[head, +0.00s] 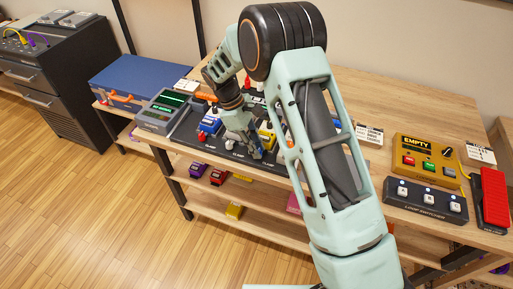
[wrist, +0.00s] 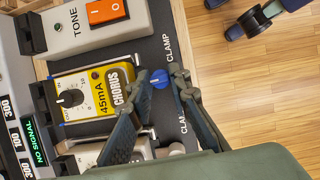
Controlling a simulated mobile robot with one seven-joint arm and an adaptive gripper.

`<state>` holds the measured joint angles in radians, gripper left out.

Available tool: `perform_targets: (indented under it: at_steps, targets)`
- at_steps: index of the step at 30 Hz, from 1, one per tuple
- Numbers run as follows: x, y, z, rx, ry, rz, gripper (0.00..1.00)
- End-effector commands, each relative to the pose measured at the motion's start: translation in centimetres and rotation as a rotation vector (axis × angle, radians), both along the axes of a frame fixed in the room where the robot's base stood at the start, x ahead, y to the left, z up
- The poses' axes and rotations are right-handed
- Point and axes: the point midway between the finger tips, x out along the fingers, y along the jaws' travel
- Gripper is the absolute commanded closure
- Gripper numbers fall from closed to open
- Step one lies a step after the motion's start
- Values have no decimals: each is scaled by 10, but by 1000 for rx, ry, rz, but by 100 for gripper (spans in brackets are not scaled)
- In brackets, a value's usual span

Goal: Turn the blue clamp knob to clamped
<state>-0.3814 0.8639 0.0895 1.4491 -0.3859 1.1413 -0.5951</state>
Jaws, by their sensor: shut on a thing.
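The blue clamp knob (wrist: 159,78) sits on the dark pedalboard (wrist: 148,50), at the edge beside a yellow CHORUS pedal (wrist: 92,92). A white line shows on the knob's top. A CLAMP label is printed near it. My gripper (wrist: 163,79) is shut on the knob, with a fingertip on either side of it. In the head view my gripper (head: 256,152) reaches down to the pedalboard's front edge, and I cannot make out the knob clearly there. The fingers hide part of the board in the wrist view.
A white TONE pedal (wrist: 90,25) with an orange switch stands beside the CHORUS pedal. A grey device with a green display (head: 163,111) is left of the board. The floor in front is clear.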

Motion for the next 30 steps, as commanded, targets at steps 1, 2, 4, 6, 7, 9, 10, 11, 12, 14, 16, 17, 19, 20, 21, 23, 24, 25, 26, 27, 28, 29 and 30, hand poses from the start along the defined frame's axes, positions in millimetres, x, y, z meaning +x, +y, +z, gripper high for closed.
perform_targets:
  at_steps: [1, 2, 4, 6, 7, 9, 10, 11, 12, 14, 16, 17, 19, 20, 21, 23, 24, 25, 26, 27, 28, 29, 30]
  targets:
    - [1, 0, 0, 0, -1, -15, 100]
    - [1, 0, 0, 0, -1, -22, 100]
    - [1, 0, 0, 1, -1, -35, 100]
    - [1, 0, 0, 1, -1, -46, 100]
    - [1, 0, 0, 1, -1, -49, 100]
    - [1, 0, 0, 1, -1, -55, 100]
    - [1, 0, 0, 1, -1, -56, 100]
    - [1, 0, 0, 1, -1, -57, 100]
    - [1, 0, 0, 1, -1, -57, 100]
    - [1, 0, 0, 0, -1, -57, 100]
    - [1, 0, 0, 0, -1, -57, 100]
    - [1, 0, 0, 0, 0, -56, 100]
    - [1, 0, 0, 0, 0, -56, 100]
    - [1, 0, 0, 0, 0, -56, 100]
    - [1, 0, 0, 0, 0, -56, 78]
    - [1, 0, 0, 0, 0, -56, 72]
    - [1, 0, 0, 0, 0, -55, 67]
    - [1, 0, 0, 0, 0, -55, 65]
    - [1, 0, 0, 0, -1, -55, 65]
    - [1, 0, 0, 0, -1, -55, 65]
    - [1, -1, 0, 0, -1, -55, 65]
    - [1, -1, 0, 0, -1, -55, 65]
    - [1, -1, 0, 0, -1, -55, 65]
